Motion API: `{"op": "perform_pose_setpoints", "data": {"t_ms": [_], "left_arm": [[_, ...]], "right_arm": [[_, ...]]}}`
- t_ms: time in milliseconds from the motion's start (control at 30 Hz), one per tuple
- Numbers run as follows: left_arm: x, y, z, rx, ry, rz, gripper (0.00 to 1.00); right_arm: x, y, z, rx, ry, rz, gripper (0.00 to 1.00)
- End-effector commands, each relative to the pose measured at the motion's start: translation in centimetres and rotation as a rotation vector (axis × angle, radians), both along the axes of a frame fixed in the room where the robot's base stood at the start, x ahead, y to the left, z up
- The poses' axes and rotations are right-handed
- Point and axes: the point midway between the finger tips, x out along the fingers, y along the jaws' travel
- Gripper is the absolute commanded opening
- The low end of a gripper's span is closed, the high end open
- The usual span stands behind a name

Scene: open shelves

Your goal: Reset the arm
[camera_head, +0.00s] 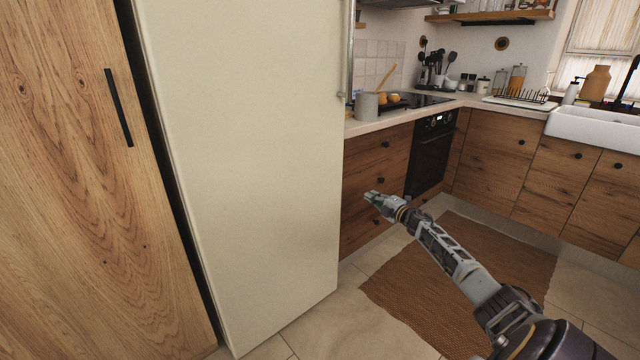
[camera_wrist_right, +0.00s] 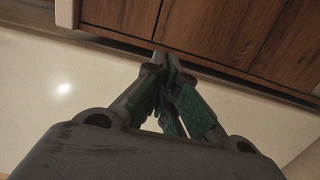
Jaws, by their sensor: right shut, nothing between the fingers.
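My right arm reaches in from the lower right of the head view. Its gripper (camera_head: 371,196) is in mid-air in front of the wooden drawers, to the right of the fridge, and holds nothing. In the right wrist view the fingers of this gripper (camera_wrist_right: 160,62) come together at the tips, with green pads on their inner sides. My left gripper does not show in either view.
A tall cream fridge (camera_head: 240,150) stands beside a wooden cabinet (camera_head: 80,200). Wooden drawers (camera_head: 372,165), an oven (camera_head: 430,155) and a white sink (camera_head: 595,128) line the counter. A brown rug (camera_head: 400,290) lies on the tiles. The floor around it is clear.

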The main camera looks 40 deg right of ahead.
Motion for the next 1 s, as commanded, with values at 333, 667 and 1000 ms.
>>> {"op": "perform_pose_setpoints", "data": {"t_ms": [333, 667, 1000], "left_arm": [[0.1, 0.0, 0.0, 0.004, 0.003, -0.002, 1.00], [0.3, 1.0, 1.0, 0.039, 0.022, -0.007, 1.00], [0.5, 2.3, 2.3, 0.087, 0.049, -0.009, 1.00]], "right_arm": [[0.2, 1.0, -0.7, 0.018, 0.004, -0.010, 0.00], [0.6, 7.1, -5.2, 0.159, 0.038, -0.095, 0.00], [-1.4, 15.2, -10.7, 0.368, 0.121, -0.227, 0.00]]}}
